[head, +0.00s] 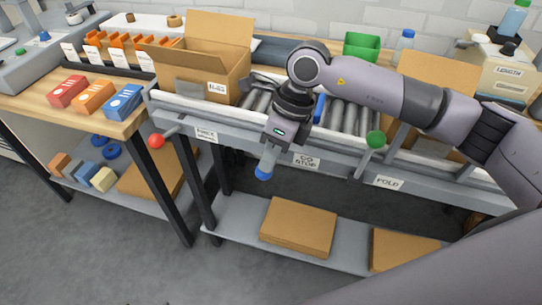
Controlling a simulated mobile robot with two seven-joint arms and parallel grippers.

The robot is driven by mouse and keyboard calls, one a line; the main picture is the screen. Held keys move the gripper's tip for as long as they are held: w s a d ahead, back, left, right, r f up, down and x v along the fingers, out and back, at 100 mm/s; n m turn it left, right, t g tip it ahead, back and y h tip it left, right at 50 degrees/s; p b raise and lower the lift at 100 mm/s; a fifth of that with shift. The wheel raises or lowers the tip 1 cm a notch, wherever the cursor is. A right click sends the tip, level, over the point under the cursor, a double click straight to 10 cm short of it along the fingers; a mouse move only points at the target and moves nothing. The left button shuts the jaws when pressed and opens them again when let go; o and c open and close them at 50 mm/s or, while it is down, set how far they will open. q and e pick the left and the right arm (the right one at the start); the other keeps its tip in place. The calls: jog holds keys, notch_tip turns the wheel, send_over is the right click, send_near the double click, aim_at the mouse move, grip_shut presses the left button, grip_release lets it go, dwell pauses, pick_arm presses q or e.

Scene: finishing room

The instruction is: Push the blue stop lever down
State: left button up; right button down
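The blue stop lever's knob (263,173) shows low at the conveyor's front, left of the GO STOP label (306,162). My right gripper (267,162) points down at the knob from above, its fingertips at or just over it. Its fingers look together as one narrow shape; I cannot tell if they touch the knob. The lever's shaft is hidden behind the gripper. My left gripper is not in view.
A lever with a red knob (157,141) is on the left and one with a green knob (376,139) on the right, by the FOLD label (389,182). An open cardboard box (200,75) stands on the conveyor's left end. Flat cardboard (299,228) lies on the lower shelf.

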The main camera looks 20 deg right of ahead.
jog(key=shift+s+a+f, duration=0.15)
jog(key=shift+s+f, duration=0.1)
jog(key=shift+f, duration=0.15)
pick_arm(q)
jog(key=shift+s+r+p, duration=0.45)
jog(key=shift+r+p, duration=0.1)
jog(key=shift+p, duration=0.05)
pick_arm(e)
jog(key=s+a+v, duration=0.1)
jog(key=v, duration=1.3)
jog(key=shift+s+a+r, duration=0.2)
jog(key=shift+s+r, duration=0.15)
jog(key=shift+r, duration=0.3)
